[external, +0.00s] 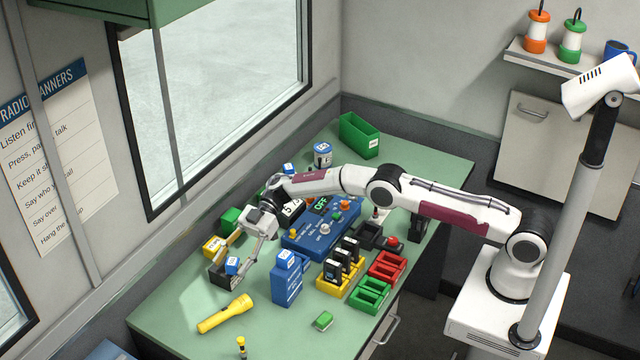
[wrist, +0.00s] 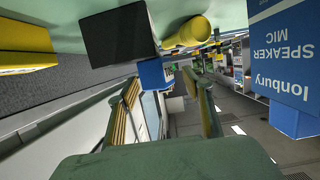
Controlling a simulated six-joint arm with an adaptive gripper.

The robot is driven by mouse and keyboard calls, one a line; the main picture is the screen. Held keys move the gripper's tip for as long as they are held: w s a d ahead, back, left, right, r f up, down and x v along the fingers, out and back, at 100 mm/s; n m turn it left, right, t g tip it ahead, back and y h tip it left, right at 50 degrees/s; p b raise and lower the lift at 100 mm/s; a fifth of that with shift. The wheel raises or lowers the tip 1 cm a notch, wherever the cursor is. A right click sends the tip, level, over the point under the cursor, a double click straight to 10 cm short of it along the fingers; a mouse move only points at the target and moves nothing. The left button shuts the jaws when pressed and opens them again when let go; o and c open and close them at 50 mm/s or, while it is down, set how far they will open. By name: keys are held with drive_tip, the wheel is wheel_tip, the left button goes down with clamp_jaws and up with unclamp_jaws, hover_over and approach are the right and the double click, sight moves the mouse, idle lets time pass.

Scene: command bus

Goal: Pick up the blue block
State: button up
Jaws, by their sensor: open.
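The blue block (external: 232,267) has a pale top and is at a small black box (external: 217,276) near the left end of the green table. In the wrist view the blue block (wrist: 155,74) shows between the tips of my fingers, overlapping the edge of the black box (wrist: 118,36). I cannot tell whether it is in the box or against it. My gripper (external: 237,257) is open, low over the table, with a finger to either side of the block. In the wrist view my gripper (wrist: 164,82) is open, and no firm contact with the block shows.
A blue speaker mic (external: 288,280) stands right of my gripper. A yellow flashlight (external: 225,314) lies in front. A blue control panel (external: 320,228) and colored trays (external: 368,296) fill the right.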

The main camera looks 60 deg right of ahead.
sight(230, 263)
drive_tip(key=c, duration=1.3)
drive_tip(key=shift+o, duration=0.2)
drive_tip(key=shift+r, duration=0.1)
drive_tip(key=shift+r, duration=4.9)
